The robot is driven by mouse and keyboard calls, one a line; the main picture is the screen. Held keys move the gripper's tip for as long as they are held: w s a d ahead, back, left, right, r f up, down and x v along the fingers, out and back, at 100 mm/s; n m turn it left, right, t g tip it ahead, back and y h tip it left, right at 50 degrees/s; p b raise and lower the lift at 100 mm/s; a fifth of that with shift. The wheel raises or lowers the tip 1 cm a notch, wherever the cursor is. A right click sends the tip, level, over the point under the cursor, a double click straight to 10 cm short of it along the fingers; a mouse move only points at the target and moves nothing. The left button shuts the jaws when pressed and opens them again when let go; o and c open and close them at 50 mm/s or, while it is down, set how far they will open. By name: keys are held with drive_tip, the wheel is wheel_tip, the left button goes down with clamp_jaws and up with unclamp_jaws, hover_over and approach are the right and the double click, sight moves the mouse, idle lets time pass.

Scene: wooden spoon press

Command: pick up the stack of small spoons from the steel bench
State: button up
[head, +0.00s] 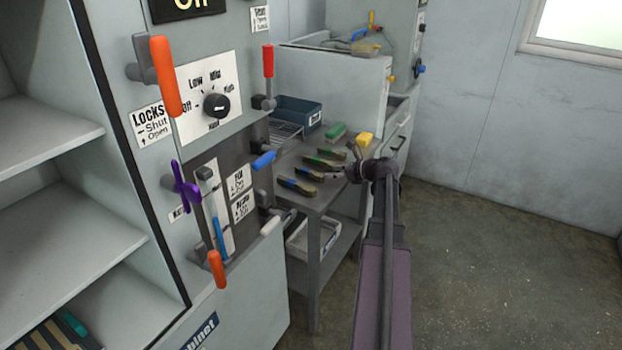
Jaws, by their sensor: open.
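The grey steel bench (318,203) stands in the middle of the head view. Several short, dark stacks lie on it in a row: a front one with a blue band (297,186), another blue-marked one (310,173), a green-marked one (319,161) and a back one (332,153). They look like spoon stacks, but I cannot tell which holds the small spoons. My gripper (351,163) is open at the bench's right side, close to the right ends of the stacks. It appears empty; the fingertips are small, and contact with a stack cannot be judged.
A blue bin (296,114), a wire rack (284,133), a green block (335,132) and a yellow block (365,139) are at the bench's back. The press cabinet (245,290) with projecting levers stands left. Open floor (480,260) lies right.

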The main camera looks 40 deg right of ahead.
sight(312, 172)
drive_tip(key=shift+b+x, duration=0.7)
drive_tip(key=shift+x, duration=1.7)
drive_tip(key=shift+w, duration=0.1)
drive_tip(key=shift+b+x, duration=0.85)
drive_tip(key=shift+x, duration=1.7)
drive_tip(key=shift+r, duration=0.2)
clamp_jaws()
